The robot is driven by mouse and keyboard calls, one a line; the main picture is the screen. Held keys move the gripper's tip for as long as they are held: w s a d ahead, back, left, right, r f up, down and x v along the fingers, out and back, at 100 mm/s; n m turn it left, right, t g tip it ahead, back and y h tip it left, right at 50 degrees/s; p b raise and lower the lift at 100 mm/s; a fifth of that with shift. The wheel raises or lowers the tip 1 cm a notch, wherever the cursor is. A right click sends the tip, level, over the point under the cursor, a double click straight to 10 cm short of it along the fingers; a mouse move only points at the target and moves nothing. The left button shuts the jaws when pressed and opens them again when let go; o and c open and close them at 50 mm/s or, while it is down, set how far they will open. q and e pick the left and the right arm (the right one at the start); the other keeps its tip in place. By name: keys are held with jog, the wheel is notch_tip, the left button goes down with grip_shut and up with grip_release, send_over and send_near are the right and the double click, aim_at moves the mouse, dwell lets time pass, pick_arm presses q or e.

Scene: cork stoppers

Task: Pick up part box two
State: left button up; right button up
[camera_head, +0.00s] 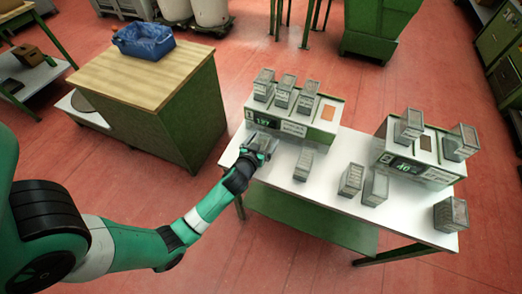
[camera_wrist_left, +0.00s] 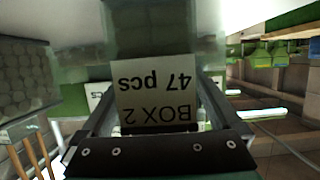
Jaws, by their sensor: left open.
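Part box two shows in the left wrist view as a clear box with a white label (camera_wrist_left: 155,92) reading BOX 2, 47 pcs, upside down. The label sits between the two fingers of my left gripper (camera_wrist_left: 155,105), which is open; I cannot tell if the fingers touch the box. In the head view my left gripper (camera_head: 262,146) is at the left end of the white table (camera_head: 325,190), in front of the left scale (camera_head: 290,122). It hides most of what lies between its fingers there. My right gripper is not in view.
Three part boxes (camera_head: 285,92) stand on the left scale and two (camera_head: 409,126) on the right scale (camera_head: 405,165). Several more, such as one box (camera_head: 303,165) right of my gripper and one (camera_head: 450,215) at the right end, stand on the table. A wooden-topped cabinet (camera_head: 135,75) with a blue crate (camera_head: 143,40) stands left.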

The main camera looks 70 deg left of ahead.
aim_at(264, 136)
pick_arm(q)
jog(key=shift+w+a+f, duration=0.1)
jog(key=shift+w+a, duration=0.1)
jog(key=c, duration=1.5)
jog(key=shift+r+p, duration=0.3)
jog(key=shift+r, duration=0.2)
notch_tip(264, 136, up, 3)
jog(key=shift+f+p, duration=0.1)
jog(key=shift+p, duration=0.7)
jog(key=d+r, duration=0.1)
jog(key=s+d+r+p, duration=0.1)
jog(key=r, duration=0.1)
jog(key=s+d+r+p, duration=0.1)
jog(key=shift+r, duration=0.25)
jog(key=p+v, duration=0.1)
jog(key=v, duration=0.2)
jog(key=w+p+v, duration=0.1)
jog(key=p+v, duration=0.1)
jog(key=v, duration=0.2)
jog(key=d+r+p+v, duration=0.1)
jog(key=p+v, duration=0.1)
jog(key=v, duration=0.2)
jog(key=shift+d, duration=0.1)
